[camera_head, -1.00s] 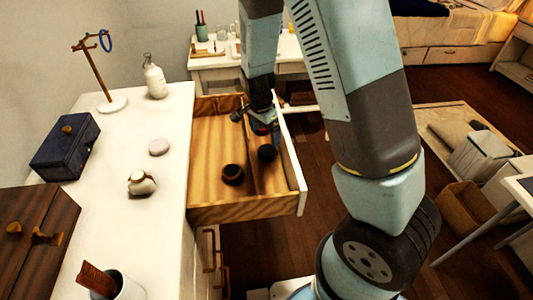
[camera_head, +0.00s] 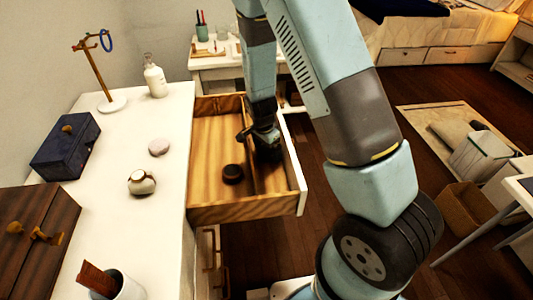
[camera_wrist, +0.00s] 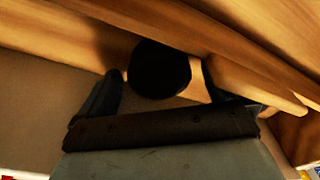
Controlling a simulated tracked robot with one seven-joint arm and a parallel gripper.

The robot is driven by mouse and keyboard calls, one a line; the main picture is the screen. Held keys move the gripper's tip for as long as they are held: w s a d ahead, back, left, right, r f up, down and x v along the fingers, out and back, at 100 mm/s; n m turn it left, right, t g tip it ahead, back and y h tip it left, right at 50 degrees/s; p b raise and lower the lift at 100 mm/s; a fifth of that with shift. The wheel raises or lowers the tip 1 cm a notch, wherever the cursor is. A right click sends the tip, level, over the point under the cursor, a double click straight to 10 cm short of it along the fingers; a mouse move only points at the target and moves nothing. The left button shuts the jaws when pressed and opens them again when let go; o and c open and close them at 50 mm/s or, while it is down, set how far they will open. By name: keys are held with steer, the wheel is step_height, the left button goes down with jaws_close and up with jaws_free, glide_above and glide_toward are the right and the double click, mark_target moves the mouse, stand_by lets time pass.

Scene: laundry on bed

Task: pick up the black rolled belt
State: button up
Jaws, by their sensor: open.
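An open wooden drawer (camera_head: 240,212) has a divider splitting it into two compartments. My gripper (camera_head: 267,152) reaches down into the right compartment and hides what is under it in the head view. In the wrist view a round black roll, the black rolled belt (camera_wrist: 160,66), lies between the two spread fingers of my gripper (camera_wrist: 161,80). The fingers stand on either side of it; I cannot tell whether they touch it. A second dark roll, brownish black (camera_head: 232,173), sits in the left compartment of the drawer.
The drawer's right wall and its divider stand close on both sides of my gripper. The white dresser top (camera_head: 150,225) at left holds a blue box (camera_head: 65,150), a white bottle (camera_head: 155,78), a round jar (camera_head: 141,183) and a hook stand (camera_head: 103,75).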

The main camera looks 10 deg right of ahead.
steer(key=c, duration=1.2)
steer(key=shift+r, duration=0.1)
